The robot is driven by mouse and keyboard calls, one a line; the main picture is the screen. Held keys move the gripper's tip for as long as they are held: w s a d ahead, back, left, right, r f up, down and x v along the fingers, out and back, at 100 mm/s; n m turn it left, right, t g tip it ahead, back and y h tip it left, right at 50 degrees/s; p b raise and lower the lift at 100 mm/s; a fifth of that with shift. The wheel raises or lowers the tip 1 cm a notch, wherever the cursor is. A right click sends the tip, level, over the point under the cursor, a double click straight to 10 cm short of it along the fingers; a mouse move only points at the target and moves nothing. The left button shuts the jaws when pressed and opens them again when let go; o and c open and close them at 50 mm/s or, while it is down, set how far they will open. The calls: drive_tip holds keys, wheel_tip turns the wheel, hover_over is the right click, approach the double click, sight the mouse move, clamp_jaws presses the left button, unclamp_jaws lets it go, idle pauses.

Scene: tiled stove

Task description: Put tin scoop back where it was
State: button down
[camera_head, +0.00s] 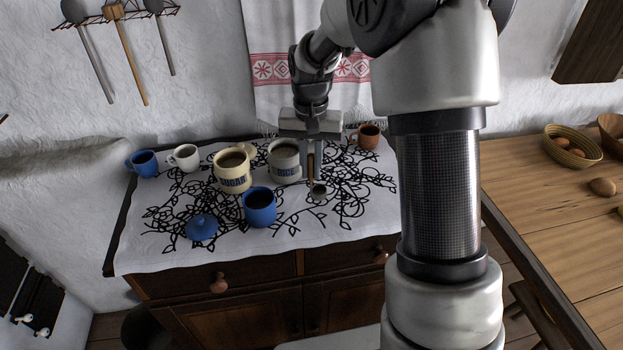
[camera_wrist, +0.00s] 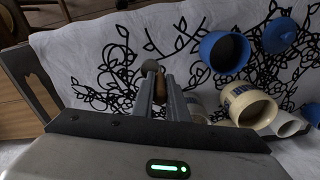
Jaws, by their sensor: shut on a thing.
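The tin scoop (camera_head: 318,191) has a small grey metal bowl and a brownish handle. My gripper (camera_head: 311,168) points down over the cloth-covered cabinet top and is shut on the scoop's handle. The bowl hangs below the fingers, just right of the rice canister (camera_head: 285,160). In the wrist view the handle shows between my fingertips (camera_wrist: 159,86) and the bowl (camera_wrist: 150,66) lies just beyond them. I cannot tell whether the bowl touches the cloth. The cream sugar canister (camera_head: 234,179) and an open blue canister (camera_head: 260,208) stand to the left.
A blue lid (camera_head: 202,228) lies at the front left. A blue mug (camera_head: 144,164), a white mug (camera_head: 185,158) and a terracotta mug (camera_head: 367,137) stand along the back. The white patterned cloth (camera_head: 345,215) is clear to the scoop's front right. A wooden table (camera_head: 555,225) is at right.

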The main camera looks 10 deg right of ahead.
sight(311, 180)
drive_tip(key=shift+f, duration=1.65)
drive_tip(key=shift+f, duration=0.2)
drive_tip(key=c, duration=1.7)
unclamp_jaws()
drive_tip(key=shift+c, duration=0.2)
